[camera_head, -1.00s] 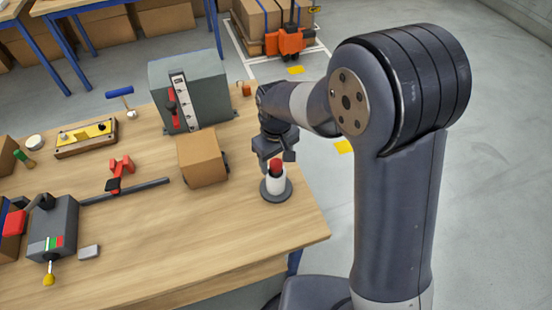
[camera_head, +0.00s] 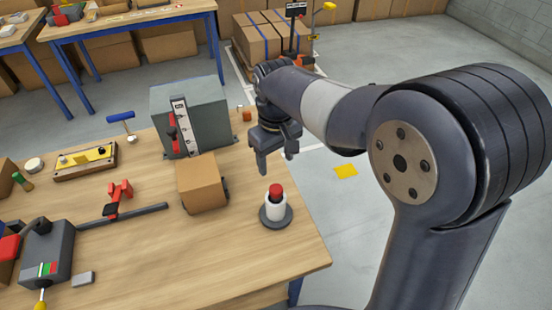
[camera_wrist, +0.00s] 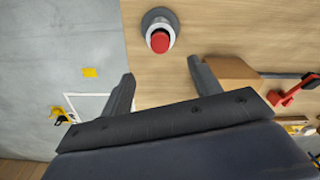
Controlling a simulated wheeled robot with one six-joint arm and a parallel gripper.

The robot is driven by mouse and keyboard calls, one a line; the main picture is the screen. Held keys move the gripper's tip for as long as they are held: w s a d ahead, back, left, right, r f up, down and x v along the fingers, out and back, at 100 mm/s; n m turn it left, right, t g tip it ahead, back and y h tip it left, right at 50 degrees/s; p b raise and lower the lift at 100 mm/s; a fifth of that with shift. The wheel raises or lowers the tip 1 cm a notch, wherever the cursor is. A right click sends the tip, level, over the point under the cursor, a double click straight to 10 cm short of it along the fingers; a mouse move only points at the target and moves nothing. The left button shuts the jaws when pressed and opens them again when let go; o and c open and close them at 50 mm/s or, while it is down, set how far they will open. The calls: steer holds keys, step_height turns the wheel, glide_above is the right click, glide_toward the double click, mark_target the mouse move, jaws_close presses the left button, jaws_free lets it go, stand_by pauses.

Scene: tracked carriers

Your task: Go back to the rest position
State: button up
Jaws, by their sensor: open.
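My gripper (camera_head: 275,163) is open and empty. It hangs above the right part of the wooden table, up and behind the red-topped white button post (camera_head: 276,207), apart from it. The post stands upright on a dark round base near the table's right edge. In the wrist view my two fingers (camera_wrist: 163,92) are spread wide with nothing between them. The red button (camera_wrist: 160,41) shows beyond the fingertips, over its white body and grey base.
A cardboard box (camera_head: 203,184) and a grey cabinet with a red lever (camera_head: 190,113) stand left of my gripper. A red clamp on a dark bar (camera_head: 119,193) lies farther left. Open floor with a yellow patch (camera_head: 345,171) is to the right.

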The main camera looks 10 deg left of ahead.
mark_target(276, 189)
step_height(276, 189, down, 10)
steer(key=shift+f+p, duration=0.2)
steer(key=shift+p, duration=0.25)
steer(key=shift+r+p, duration=0.45)
